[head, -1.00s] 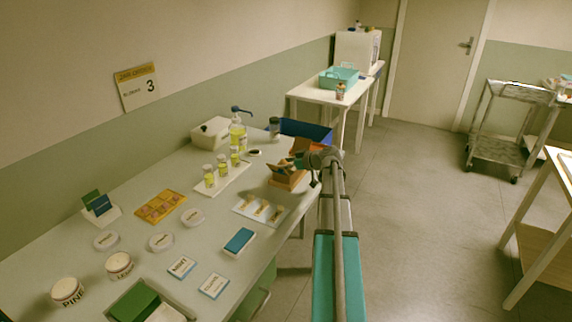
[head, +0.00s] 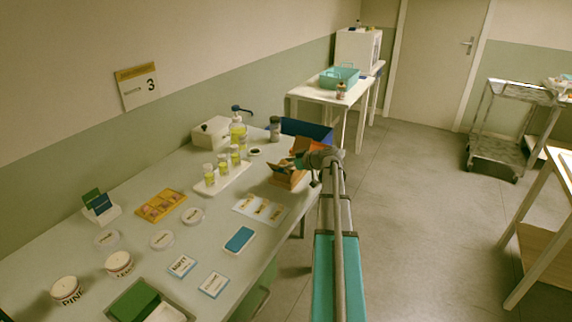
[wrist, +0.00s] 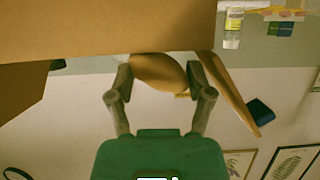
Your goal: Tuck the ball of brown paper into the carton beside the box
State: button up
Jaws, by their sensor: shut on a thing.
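The open brown carton (head: 287,180) stands at the right edge of the long table, its flaps raised. My gripper (head: 299,163) is at its top, partly hidden by my arm in the head view. In the wrist view my gripper (wrist: 160,80) is shut on the ball of brown paper (wrist: 158,70), a rounded brown lump between the two fingers. The carton's cardboard (wrist: 100,28) fills the upper left there, close to the ball, with flaps to either side. Whether the ball touches the carton I cannot tell. I cannot make out a box inside the carton.
A tray of yellow bottles (head: 222,180) stands left of the carton, and a card with samples (head: 260,209) lies in front. A white box (head: 211,132) stands by the wall.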

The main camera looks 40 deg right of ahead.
jog(key=shift+f, duration=0.25)
jog(key=o, duration=0.8)
jog(key=shift+c, duration=0.2)
jog(key=shift+r, duration=0.1)
jog(key=shift+r+p, duration=4.4)
jog(key=shift+r, duration=0.1)
